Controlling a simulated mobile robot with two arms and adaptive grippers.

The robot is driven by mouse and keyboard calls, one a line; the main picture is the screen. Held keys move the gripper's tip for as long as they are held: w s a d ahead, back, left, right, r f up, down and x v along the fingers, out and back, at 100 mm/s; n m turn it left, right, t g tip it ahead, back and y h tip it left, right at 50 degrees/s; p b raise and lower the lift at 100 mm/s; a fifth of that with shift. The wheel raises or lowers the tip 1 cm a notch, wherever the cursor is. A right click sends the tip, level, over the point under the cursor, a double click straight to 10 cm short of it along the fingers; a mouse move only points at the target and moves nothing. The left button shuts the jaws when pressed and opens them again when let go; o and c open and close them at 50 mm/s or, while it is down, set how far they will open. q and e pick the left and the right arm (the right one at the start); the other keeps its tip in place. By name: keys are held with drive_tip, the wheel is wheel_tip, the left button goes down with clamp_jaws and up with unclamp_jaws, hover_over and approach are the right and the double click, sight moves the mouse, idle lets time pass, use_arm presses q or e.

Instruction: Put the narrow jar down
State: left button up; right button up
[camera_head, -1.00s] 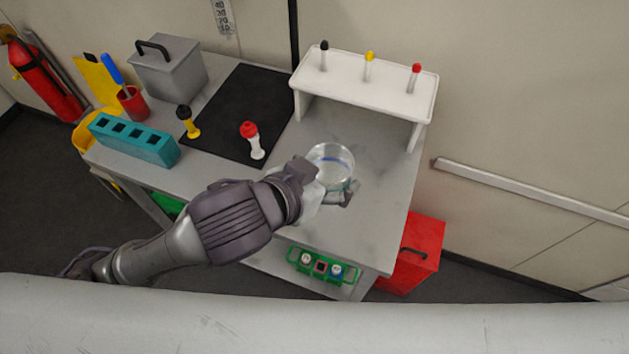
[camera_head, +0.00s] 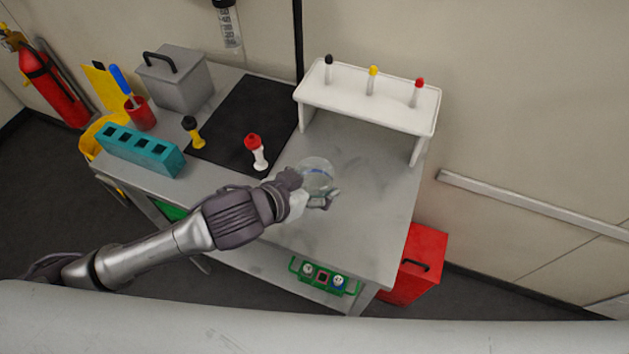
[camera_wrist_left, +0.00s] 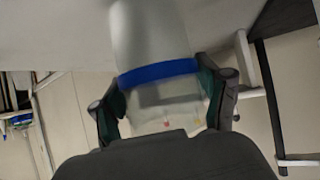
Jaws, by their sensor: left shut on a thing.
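The narrow jar (camera_head: 318,172) is a clear, glassy vessel with a blue band. My left gripper (camera_head: 312,192) is shut on it over the grey bench (camera_head: 365,225), in front of the white rack. In the left wrist view the jar (camera_wrist_left: 152,40) stands between the two fingers of my left gripper (camera_wrist_left: 165,105), with its blue band just above them. I cannot tell whether the jar's base touches the bench. My right gripper is not in view.
A white rack (camera_head: 368,100) with three capped tubes stands behind. A red-capped vial (camera_head: 257,152) and a yellow vial (camera_head: 194,133) are at the black mat (camera_head: 245,110). A teal block (camera_head: 140,150) is at left. The bench's right part is clear.

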use_arm(q)
drive_tip(key=o, duration=1.6)
drive_tip(key=shift+f, duration=0.1)
drive_tip(key=v, duration=0.6)
drive_tip(key=shift+p+v, duration=2.9)
drive_tip(key=shift+v, duration=0.15)
